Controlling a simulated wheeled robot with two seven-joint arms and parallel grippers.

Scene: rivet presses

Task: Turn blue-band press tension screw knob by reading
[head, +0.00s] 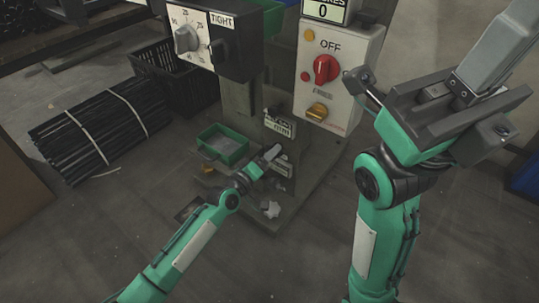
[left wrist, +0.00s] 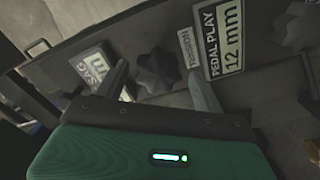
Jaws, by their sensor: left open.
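In the left wrist view, a dark lobed knob (left wrist: 157,72) shows beside a small label reading TENSION (left wrist: 188,50). My left gripper (left wrist: 163,88) is open. Its fingers stand on either side of that knob; I cannot tell whether they touch it. In the head view, my left gripper (head: 265,158) is low at the front of the press (head: 240,98), covering the knob there. No blue band shows. A black box on the press carries a dial (head: 187,38) and a TIGHT label (head: 221,20).
A PEDAL PLAY 12 mm label (left wrist: 222,40) and a second dark knob (left wrist: 291,25) are nearby. The white panel (head: 340,60) has a red OFF switch (head: 326,69). A green tray (head: 222,146), black crate (head: 190,85) and bundled rods (head: 90,135) are to the left.

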